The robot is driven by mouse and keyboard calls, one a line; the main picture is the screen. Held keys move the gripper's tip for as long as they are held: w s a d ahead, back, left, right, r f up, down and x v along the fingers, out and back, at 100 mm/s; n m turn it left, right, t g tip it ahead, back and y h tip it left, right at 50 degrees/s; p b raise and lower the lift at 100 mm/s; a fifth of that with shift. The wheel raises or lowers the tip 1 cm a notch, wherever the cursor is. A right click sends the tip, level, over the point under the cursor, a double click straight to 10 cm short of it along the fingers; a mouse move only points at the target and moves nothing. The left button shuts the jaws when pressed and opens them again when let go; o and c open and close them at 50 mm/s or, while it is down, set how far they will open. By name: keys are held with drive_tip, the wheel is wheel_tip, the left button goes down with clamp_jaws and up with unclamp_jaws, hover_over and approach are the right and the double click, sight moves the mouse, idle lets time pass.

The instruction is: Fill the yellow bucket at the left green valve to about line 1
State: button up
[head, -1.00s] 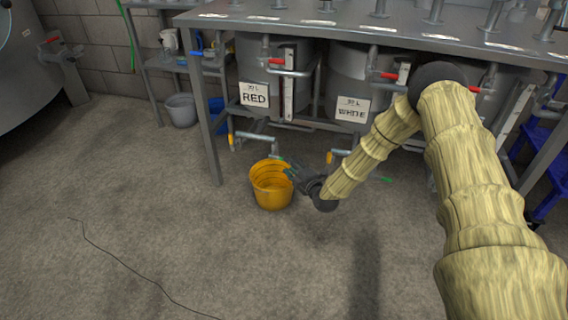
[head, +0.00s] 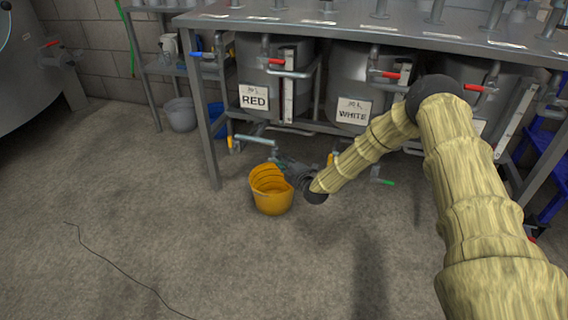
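The yellow bucket (head: 271,200) stands on the concrete floor in front of the RED tank's frame. Its inside looks empty, but any water level and the lines cannot be made out. My gripper (head: 281,168) is low at the bucket's back right rim, seen small and dark. I cannot tell whether its fingers are open, or whether they touch the bucket. A green valve handle (head: 388,182) shows low under the WHITE tank, right of my forearm. Another green valve near my gripper cannot be told apart from the dark fingers.
The steel bench (head: 400,38) stands over the RED tank (head: 262,75) and WHITE tank (head: 352,65). A pipe with a yellow handle (head: 230,144) is low behind the bucket. A grey bucket (head: 180,114) stands at the back left. The floor at front left is clear except for a thin cable (head: 120,274).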

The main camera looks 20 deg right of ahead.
clamp_jaws()
